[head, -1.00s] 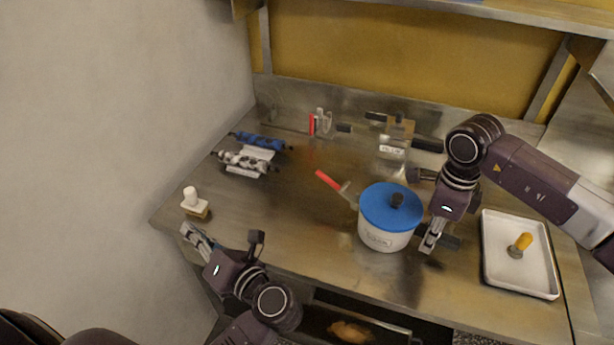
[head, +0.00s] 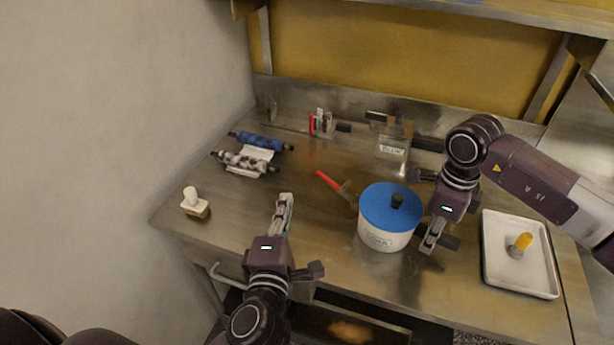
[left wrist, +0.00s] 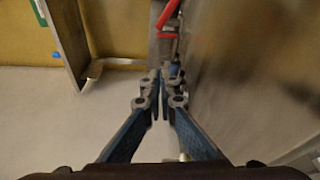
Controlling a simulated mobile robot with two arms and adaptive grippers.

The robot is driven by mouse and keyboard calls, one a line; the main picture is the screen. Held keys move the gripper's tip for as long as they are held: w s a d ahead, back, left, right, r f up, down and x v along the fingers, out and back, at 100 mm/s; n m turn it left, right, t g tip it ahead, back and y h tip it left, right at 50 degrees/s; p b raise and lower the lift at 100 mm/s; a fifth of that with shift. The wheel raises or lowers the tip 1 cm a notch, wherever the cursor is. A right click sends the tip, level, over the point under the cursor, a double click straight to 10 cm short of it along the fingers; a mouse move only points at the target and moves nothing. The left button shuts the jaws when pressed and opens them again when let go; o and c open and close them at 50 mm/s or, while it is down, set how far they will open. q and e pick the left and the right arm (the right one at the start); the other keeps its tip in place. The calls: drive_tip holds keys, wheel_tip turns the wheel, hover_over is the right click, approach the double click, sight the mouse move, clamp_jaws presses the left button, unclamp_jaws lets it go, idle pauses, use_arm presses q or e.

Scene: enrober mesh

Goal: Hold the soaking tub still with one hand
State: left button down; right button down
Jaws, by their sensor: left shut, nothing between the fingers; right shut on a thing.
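The soaking tub (head: 383,238) is a white round pot with a dark-lettered label, upright on the steel bench right of centre. A blue lid (head: 380,205) with a black knob covers it, so its inside is hidden. My right gripper (head: 433,238) is at the tub's right side, pointing down, shut on a dark side grip of the tub; the exact contact is partly hidden. My left gripper (head: 286,203) is shut and empty over the bench, left of the tub and apart from it. Its closed fingers also show in the left wrist view (left wrist: 160,85).
A red-handled tool (head: 329,181) lies behind and left of the tub. Blue (head: 262,141) and grey-white rollers lie at back left. A white-knobbed block (head: 195,205) stands at the left edge. A clear labelled container (head: 392,147) is behind; a white tray (head: 520,285) is at right.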

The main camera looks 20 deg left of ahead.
use_arm(q)
drive_tip(key=x, duration=1)
drive_tip(key=shift+r, duration=0.1)
drive_tip(key=d, duration=0.3)
drive_tip(key=shift+d+r, duration=0.1)
drive_tip(key=shift+r, duration=0.05)
drive_tip(key=shift+s+d+r, duration=0.1)
drive_tip(key=shift+d, duration=0.3)
drive_tip(key=shift+r, duration=0.1)
